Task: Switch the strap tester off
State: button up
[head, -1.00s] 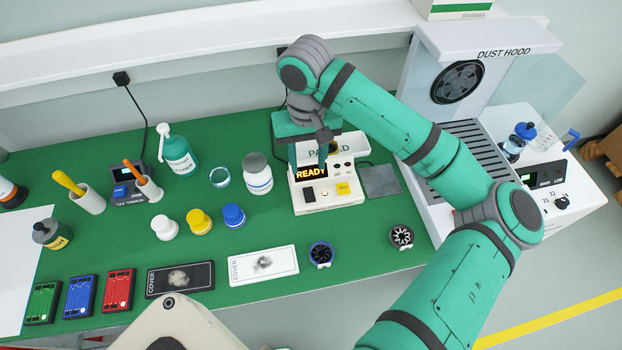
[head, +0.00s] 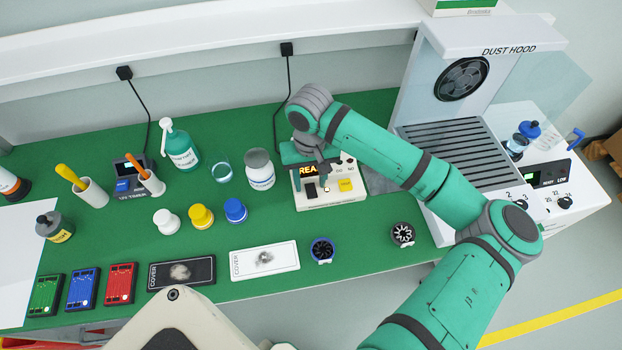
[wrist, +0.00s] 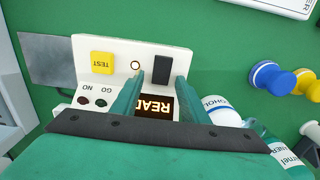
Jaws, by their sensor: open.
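The strap tester (head: 335,201) is a white box on the green bench. Its display (head: 308,170) is lit, with the letters REA showing and the rest hidden. In the wrist view the tester (wrist: 120,71) shows a yellow TEST button (wrist: 102,63), GO and NO lamps, a small round hole-like mark (wrist: 135,65) and a black rocker switch (wrist: 162,69). My gripper (head: 312,182) is open and empty over the tester's left part. In the wrist view my gripper (wrist: 160,88) has its fingers on either side of the display, with the rocker between and just beyond the tips. Contact cannot be told.
A white bottle (head: 260,170) and a glass ring (head: 221,170) stand left of the tester. Blue, yellow and white knobs (head: 201,216) stand to the front left. The dust hood (head: 460,150) stands to the right. A grey plate (wrist: 45,59) lies beside the tester.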

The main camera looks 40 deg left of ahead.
jog(key=shift+s+a, duration=0.1)
jog(key=shift+s, duration=0.05)
jog(key=shift+c, duration=0.3)
grip_shut()
jog(key=shift+s+d+r+t+y, duration=0.15)
jog(key=shift+d+t+y, duration=0.1)
jog(key=shift+t+y, duration=0.35)
jog(key=shift+s+d+f+t+y, duration=0.1)
jog(key=shift+s+d+t+y, duration=0.1)
jog(key=shift+t+y, duration=0.4)
jog(key=shift+r, duration=0.1)
